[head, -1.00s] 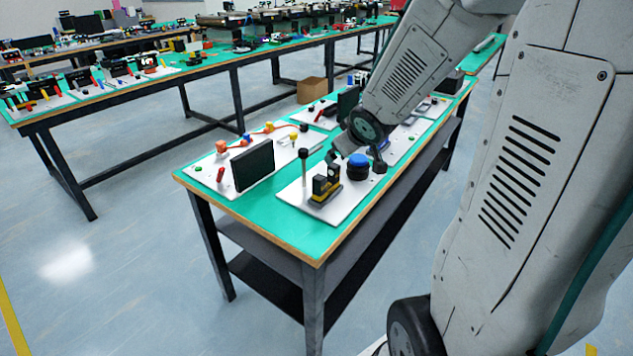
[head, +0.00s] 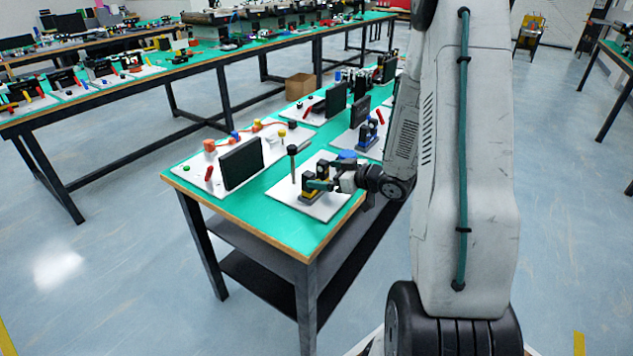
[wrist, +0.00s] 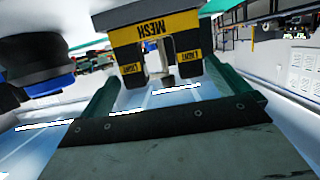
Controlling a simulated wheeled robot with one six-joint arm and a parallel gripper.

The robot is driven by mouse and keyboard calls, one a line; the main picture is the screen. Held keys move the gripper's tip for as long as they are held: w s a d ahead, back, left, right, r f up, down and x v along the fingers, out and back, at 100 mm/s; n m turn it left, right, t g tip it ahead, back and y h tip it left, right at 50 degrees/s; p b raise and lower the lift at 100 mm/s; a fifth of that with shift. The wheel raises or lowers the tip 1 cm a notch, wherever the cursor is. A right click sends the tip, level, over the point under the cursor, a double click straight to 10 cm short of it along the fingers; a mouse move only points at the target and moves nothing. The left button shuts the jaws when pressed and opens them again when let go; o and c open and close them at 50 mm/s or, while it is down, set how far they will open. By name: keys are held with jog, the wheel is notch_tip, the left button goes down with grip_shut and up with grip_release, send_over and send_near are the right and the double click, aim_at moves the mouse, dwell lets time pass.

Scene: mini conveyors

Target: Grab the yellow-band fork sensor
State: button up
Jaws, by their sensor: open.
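The yellow-band fork sensor (head: 310,193) stands on a white board near the front of the green-topped table. In the wrist view it is a black fork-shaped body (wrist: 158,30) with yellow bands and upside-down lettering, its two prongs pointing down in the picture. My gripper (head: 322,184) is beside the sensor, reaching in from the right. In the wrist view the green-padded fingers of my gripper (wrist: 160,78) are apart, with the sensor's prongs ahead and between their tips. I cannot tell whether either finger touches it. In the head view my gripper partly hides the sensor.
A blue-topped black knob (head: 347,155) is close behind my gripper; its dark body (wrist: 35,65) fills the wrist view's upper left. A thin post (head: 293,165) stands just left of the sensor. A black panel (head: 241,164) stands on the neighbouring board.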

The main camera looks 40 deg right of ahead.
jog(key=x, duration=0.4)
jog(key=shift+w+a+f, duration=0.1)
jog(key=shift+w+f, duration=0.05)
jog(key=shift+f, duration=0.05)
jog(key=c, duration=0.8)
jog(key=shift+o, duration=0.2)
jog(key=shift+r, duration=0.1)
